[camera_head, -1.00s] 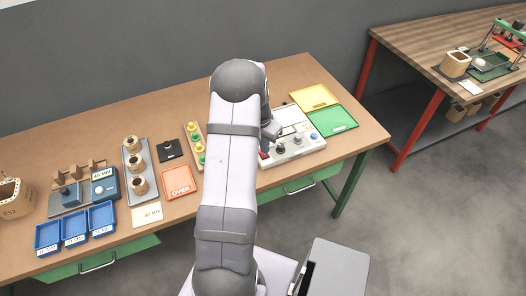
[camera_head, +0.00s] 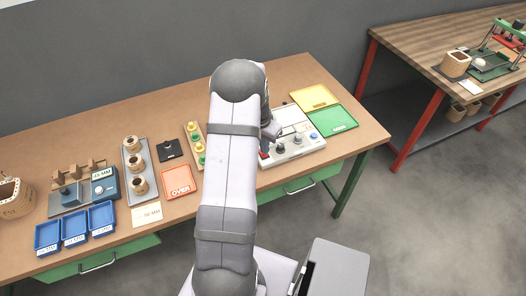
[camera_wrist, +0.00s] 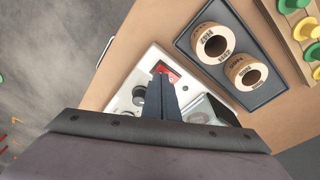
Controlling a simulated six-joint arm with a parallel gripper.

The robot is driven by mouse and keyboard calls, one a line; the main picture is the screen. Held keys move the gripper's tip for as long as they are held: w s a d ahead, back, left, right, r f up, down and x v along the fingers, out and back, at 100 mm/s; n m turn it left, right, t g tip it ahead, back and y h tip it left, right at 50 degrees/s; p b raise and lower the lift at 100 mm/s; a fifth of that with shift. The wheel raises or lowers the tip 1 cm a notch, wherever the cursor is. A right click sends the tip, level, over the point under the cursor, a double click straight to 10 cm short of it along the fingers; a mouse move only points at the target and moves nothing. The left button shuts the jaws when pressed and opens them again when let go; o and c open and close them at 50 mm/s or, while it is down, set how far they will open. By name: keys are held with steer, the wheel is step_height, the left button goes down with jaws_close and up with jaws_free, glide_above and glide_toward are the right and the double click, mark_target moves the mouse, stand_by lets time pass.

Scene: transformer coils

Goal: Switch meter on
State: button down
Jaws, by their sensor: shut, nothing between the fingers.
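The meter is a white box with dark knobs (camera_head: 300,148) at the right of the near bench in the head view. In the wrist view its white top (camera_wrist: 146,66) lies below my gripper. A red switch (camera_wrist: 168,71) shows on it right at my fingertips, and the fingers cover part of it. I cannot tell whether they touch it. My gripper (camera_wrist: 161,79) is shut and empty, pointing down at the meter. In the head view my arm hides most of my gripper and the meter's left part.
A dark tray (camera_wrist: 183,43) with two tan coils lies beside the meter in the wrist view, then a board with green and yellow pegs (camera_wrist: 295,28). A yellow tray (camera_head: 314,97) and green tray (camera_head: 333,121) lie behind and right of the meter.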

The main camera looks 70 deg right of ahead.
steer(key=shift+f+b, duration=0.4)
steer(key=shift+f, duration=0.2)
steer(key=shift+r, duration=0.15)
step_height(320, 180, up, 7)
steer(key=p, duration=0.5)
stand_by(0.6)
stand_by(0.5)
steer(key=s+a+f+n+y, duration=0.1)
steer(key=a+f+n+y, duration=0.15)
steer(key=a, duration=0.65)
steer(key=s+a+f+n+y, duration=0.15)
steer(key=a+n, duration=0.25)
steer(key=a, duration=0.5)
steer(key=w+a+r+n, duration=0.4)
steer(key=a, duration=0.6)
steer(key=w+a+r+n+h, duration=0.1)
steer(key=w+a+r+n, duration=0.3)
steer(key=a, duration=0.6)
steer(key=w+a+r+n+h, duration=0.1)
steer(key=w+a+r+n, duration=0.3)
steer(key=a, duration=0.6)
steer(key=shift+w+r+n, duration=0.35)
steer(key=shift+r+n, duration=0.1)
steer(key=shift+n, duration=0.8)
